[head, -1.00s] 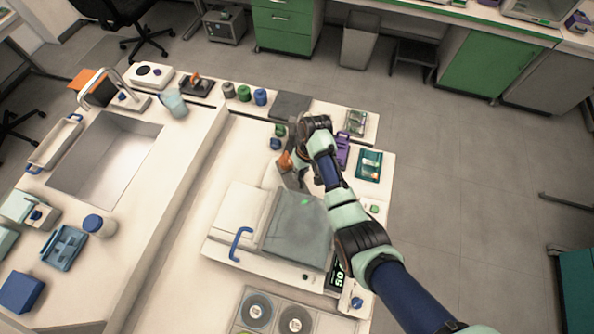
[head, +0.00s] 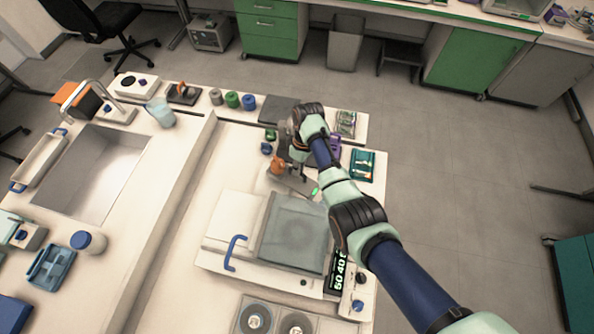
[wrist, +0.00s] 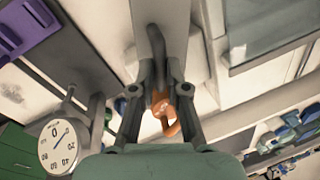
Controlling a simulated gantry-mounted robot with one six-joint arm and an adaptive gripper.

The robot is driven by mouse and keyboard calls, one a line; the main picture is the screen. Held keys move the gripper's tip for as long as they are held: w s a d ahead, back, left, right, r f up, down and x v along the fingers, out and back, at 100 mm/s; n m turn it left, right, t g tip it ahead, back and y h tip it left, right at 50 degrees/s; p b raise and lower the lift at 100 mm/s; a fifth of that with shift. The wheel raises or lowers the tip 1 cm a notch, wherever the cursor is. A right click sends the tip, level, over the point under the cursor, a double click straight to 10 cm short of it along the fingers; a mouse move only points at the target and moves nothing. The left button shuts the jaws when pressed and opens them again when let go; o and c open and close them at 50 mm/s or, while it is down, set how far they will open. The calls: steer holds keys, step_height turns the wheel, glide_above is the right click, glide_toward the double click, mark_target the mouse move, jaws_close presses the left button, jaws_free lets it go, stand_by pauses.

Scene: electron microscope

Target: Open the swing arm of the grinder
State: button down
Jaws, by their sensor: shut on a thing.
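The grinder (head: 225,214) stands on the bench as a white box with a blue handle and a grey see-through cover. Beyond its far edge is an orange part (head: 277,165), next to a slim grey bar with a bright green spot; I take these for the swing arm. My gripper (head: 298,153) is low over this spot, partly hidden by my wrist. In the wrist view, my gripper (wrist: 160,78) has its fingers on either side of a dark grey bar (wrist: 156,50), shut on it. The orange part (wrist: 172,113) shows between the fingers. The exact contact is hidden.
A round dial gauge (wrist: 60,142) is close by at left in the wrist view. A purple rack (head: 335,146) and a teal tray (head: 362,165) stand right of my gripper. Small jars (head: 232,99) line the far edge.

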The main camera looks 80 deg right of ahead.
steer(key=shift+d+n+g+b, duration=0.3)
steer(key=shift+d+n+b, duration=0.9)
steer(key=shift+n, duration=0.4)
steer(key=shift+w, duration=0.1)
steer(key=c, duration=1.2)
jaws_free()
steer(key=r, duration=0.2)
steer(key=d+r, duration=0.1)
steer(key=r, duration=0.4)
steer(key=shift+d+r, duration=0.25)
